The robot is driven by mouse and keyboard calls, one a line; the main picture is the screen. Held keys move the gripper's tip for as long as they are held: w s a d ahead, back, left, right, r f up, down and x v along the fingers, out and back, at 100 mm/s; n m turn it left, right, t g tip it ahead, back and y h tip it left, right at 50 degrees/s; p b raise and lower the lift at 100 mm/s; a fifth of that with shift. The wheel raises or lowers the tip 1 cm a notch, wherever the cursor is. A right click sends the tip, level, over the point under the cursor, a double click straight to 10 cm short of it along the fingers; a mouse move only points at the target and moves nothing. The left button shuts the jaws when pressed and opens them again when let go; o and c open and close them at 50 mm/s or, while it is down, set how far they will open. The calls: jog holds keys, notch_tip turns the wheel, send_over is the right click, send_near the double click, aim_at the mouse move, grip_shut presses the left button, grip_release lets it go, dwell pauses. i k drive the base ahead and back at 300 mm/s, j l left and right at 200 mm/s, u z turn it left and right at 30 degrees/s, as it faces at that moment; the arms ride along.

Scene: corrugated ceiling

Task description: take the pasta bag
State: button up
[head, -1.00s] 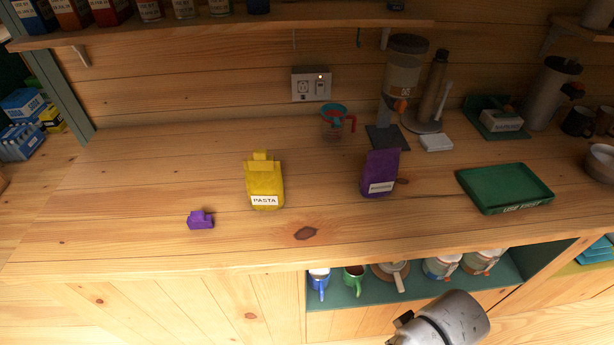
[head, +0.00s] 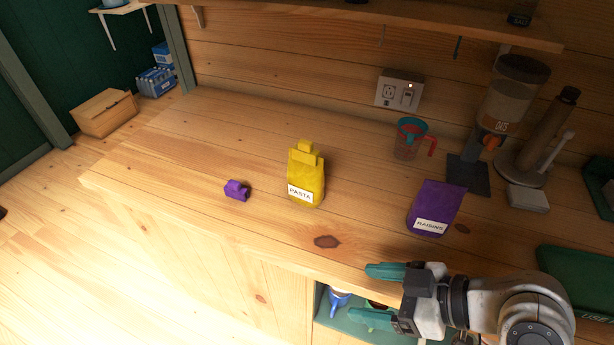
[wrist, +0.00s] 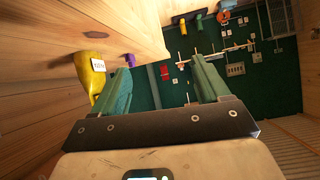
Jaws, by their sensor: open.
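The yellow pasta bag (head: 306,176) stands upright on the wooden counter (head: 262,130), with its white PASTA label facing me. My gripper (head: 372,294) is open and empty at the counter's front edge, to the right of the bag and nearer to me. Its teal fingers point left. In the wrist view the pasta bag (wrist: 92,72) shows at the left, just beyond the left finger and partly behind it. My open gripper (wrist: 160,85) has nothing between its fingers.
A small purple object (head: 236,190) lies left of the bag. A purple raisins bag (head: 434,208) stands to the right, behind my arm. A measuring cup (head: 409,140), an oats dispenser (head: 512,95) and a green tray (head: 575,278) are further right. Counter around the bag is clear.

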aim_at(306, 183)
jog(key=i, duration=0.85)
